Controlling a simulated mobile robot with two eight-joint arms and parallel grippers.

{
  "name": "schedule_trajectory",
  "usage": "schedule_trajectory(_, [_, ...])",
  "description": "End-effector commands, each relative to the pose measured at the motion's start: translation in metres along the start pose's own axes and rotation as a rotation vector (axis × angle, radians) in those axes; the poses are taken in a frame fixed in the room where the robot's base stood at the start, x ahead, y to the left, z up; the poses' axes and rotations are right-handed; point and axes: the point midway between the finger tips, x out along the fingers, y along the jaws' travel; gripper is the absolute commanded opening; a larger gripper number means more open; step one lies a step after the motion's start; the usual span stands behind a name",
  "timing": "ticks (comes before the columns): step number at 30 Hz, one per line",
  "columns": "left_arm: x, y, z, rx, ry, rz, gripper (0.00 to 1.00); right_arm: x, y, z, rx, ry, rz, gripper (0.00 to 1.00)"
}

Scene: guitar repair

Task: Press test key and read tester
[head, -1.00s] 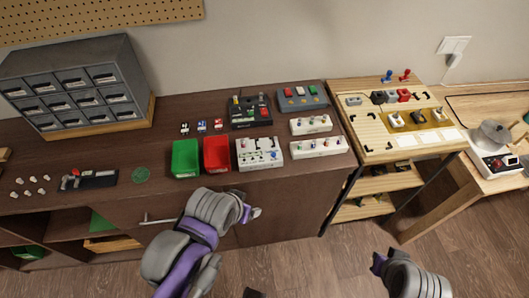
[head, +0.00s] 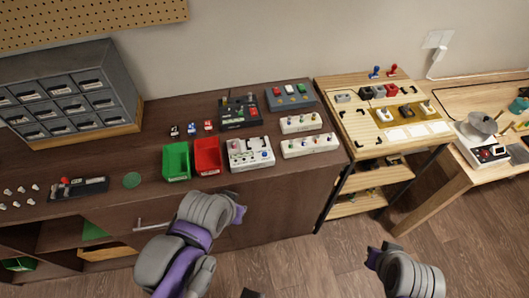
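A black device (head: 239,112) with red and green parts on top stands at the back of the dark brown workbench (head: 215,100). Beside it on the right is a grey box (head: 290,96) with red, white and green keys. I cannot tell for sure which is the tester, and no reading is legible. My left gripper (head: 240,206) is in front of the bench edge, below the white boxes and touching nothing I can see. My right gripper (head: 373,257) is over the floor at the lower right. The fingers of both are too small or turned away to judge.
White control boxes (head: 250,154) and green (head: 176,161) and red (head: 207,156) bins line the bench front. A grey drawer cabinet (head: 70,95) stands at left. A light wooden stand (head: 350,118) with parts adjoins at right. Floor in front is clear.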

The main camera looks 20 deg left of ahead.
Motion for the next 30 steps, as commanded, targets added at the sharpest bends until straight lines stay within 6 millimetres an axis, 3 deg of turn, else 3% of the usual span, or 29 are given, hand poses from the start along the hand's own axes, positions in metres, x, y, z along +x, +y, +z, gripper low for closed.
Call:
schedule_trajectory(1, [0.0000,0.0000,0.0000,0.000,0.000,0.000,0.11,0.0000,0.0000,0.0000,0.000,0.000,0.000,0.00])
schedule_trajectory(3, [0.0000,0.0000,0.0000,0.000,0.000,0.000,0.00,0.0000,0.0000,0.0000,0.000,0.000,0.000,0.00])
schedule_trajectory(30, [0.0000,0.0000,0.0000,0.000,0.000,0.000,0.00,0.0000,0.0000,0.0000,0.000,0.000,0.000,0.00])
